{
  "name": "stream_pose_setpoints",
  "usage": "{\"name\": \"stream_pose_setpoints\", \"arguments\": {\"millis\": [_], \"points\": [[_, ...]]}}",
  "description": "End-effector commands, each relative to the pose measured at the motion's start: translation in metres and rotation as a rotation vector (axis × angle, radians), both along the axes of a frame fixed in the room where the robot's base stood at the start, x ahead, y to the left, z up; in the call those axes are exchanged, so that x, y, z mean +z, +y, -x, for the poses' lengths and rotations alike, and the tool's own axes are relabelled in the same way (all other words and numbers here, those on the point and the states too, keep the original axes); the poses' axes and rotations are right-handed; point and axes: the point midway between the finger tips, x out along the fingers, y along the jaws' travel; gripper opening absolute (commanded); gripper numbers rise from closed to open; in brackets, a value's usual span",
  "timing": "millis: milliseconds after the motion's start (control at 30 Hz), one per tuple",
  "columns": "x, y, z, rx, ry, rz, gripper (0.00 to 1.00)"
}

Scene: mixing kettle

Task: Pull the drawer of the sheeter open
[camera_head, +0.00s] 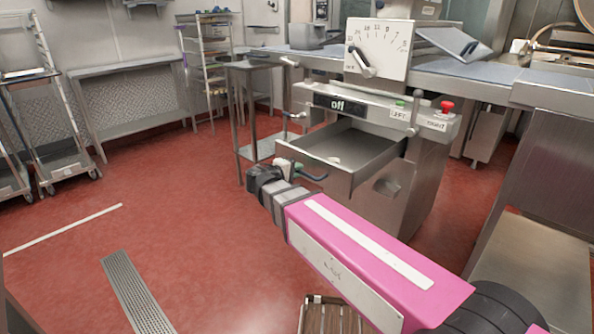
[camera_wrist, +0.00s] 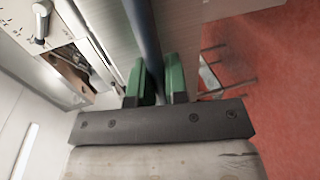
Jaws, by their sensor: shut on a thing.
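The sheeter (camera_head: 420,185) is a steel machine with a dial, an "off" display and a red button. Its drawer (camera_head: 342,182) stands pulled out, and its hollow inside shows in the head view. A dark bar handle (camera_head: 317,178) is on the drawer's front. My gripper (camera_head: 297,168) is at this handle, with green fingers. In the wrist view, the handle (camera_wrist: 145,35) runs between the two green fingers of my gripper (camera_wrist: 157,75), which are shut on it. Part of the handle is hidden behind my gripper in the head view.
A small steel side table (camera_head: 252,68) stands left of the sheeter. A steel bench (camera_head: 545,170) is at the right. A wheeled rack (camera_head: 45,110) and a low table (camera_head: 125,70) are at the left.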

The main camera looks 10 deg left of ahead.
Motion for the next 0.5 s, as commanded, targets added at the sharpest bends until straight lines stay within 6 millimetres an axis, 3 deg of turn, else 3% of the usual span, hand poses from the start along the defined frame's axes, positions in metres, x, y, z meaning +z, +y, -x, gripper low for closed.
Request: {"name": "stream_pose_setpoints", "arguments": {"millis": [33, 100, 500], "points": [[-0.0006, 0.0002, -0.0002, 0.001, 0.002, -0.001, 0.21], [-0.0006, 0.0001, -0.0003, 0.0, 0.002, -0.001, 0.39], [0.0014, 0.0042, 0.0054, 0.001, 0.001, -0.001, 0.39]]}}
